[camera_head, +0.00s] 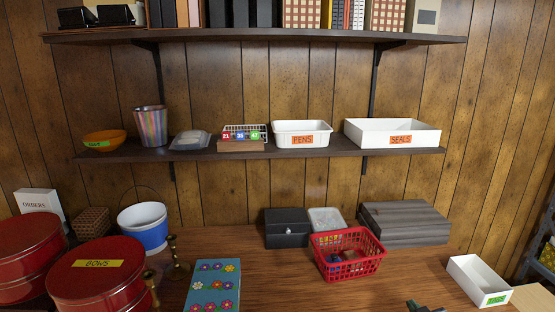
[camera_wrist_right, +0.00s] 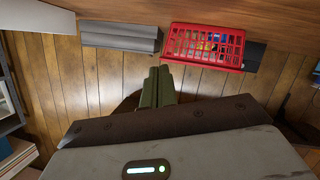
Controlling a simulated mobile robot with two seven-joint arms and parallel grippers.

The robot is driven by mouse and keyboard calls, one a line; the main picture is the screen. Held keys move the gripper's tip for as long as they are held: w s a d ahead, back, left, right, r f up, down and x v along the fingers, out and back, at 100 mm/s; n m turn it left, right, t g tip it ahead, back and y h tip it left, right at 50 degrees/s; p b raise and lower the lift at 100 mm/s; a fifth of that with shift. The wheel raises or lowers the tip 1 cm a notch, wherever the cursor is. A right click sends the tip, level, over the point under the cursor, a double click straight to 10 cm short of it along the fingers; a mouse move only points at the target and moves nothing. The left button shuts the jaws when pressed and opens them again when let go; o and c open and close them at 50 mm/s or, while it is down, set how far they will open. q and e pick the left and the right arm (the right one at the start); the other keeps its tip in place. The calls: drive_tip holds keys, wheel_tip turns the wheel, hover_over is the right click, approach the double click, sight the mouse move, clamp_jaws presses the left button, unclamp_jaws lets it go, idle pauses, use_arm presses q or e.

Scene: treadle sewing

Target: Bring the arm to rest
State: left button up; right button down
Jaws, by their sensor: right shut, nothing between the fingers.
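My right gripper (camera_head: 424,306) shows only as a small dark tip at the bottom edge of the head view, over the front of the wooden table (camera_head: 385,285). In the right wrist view its two greenish fingers (camera_wrist_right: 157,72) are together with nothing between them. The red basket (camera_head: 347,254) stands apart from it, farther back and to the left in the head view. My left gripper is not in view.
A white tray (camera_head: 478,281) stands to the right and a flowered box (camera_head: 213,285) to the left. Grey boxes (camera_head: 404,222) and a black cash box (camera_head: 287,228) stand at the back. Red tins (camera_head: 98,274) crowd the left. The table between basket and tray is clear.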

drive_tip(key=s+a+f+g+y, duration=0.1)
drive_tip(key=s+a+f, duration=0.1)
drive_tip(key=s+f, duration=0.25)
drive_tip(key=s+a+f+g, duration=0.1)
drive_tip(key=s+a+f, duration=0.2)
drive_tip(key=s+f, duration=0.15)
drive_tip(key=s+a+f+g, duration=0.1)
drive_tip(key=s+a+f, duration=0.1)
drive_tip(key=s, duration=0.9)
drive_tip(key=s+a+f+g+y, duration=0.1)
drive_tip(key=s+a, duration=0.4)
drive_tip(key=s, duration=0.5)
drive_tip(key=s+a+f+m+g+y, duration=0.1)
drive_tip(key=s+a+f, duration=0.2)
drive_tip(key=s, duration=0.8)
drive_tip(key=shift+s+a+f+g, duration=0.25)
drive_tip(key=shift+s+a+g, duration=0.05)
drive_tip(key=shift+a+g, duration=0.15)
